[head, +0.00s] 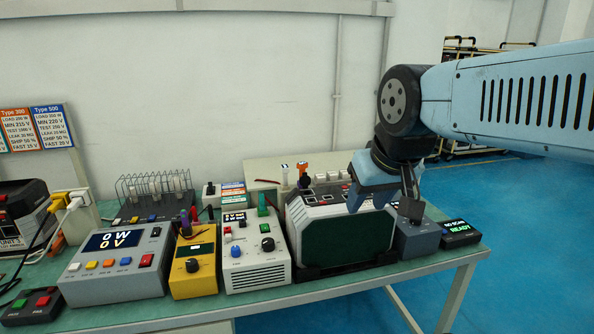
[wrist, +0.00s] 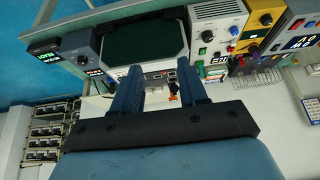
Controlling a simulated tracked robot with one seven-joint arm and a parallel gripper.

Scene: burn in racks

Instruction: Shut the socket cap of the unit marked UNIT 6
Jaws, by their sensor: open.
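A dark unit (head: 22,212) stands at the left edge of the head view, partly cut off by the frame. Its white label (head: 11,243) reads UNIT, but I cannot make out the number. A yellow plug (head: 62,197) and a white plug (head: 74,203) with cables are beside it. I cannot make out a socket cap on it. My gripper (head: 376,198) is far to the right of this unit, above the large grey device with the dark green panel (head: 345,240). In the wrist view my gripper (wrist: 160,82) is open and empty, its two blue fingers apart.
A wire rack (head: 155,190) stands behind.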

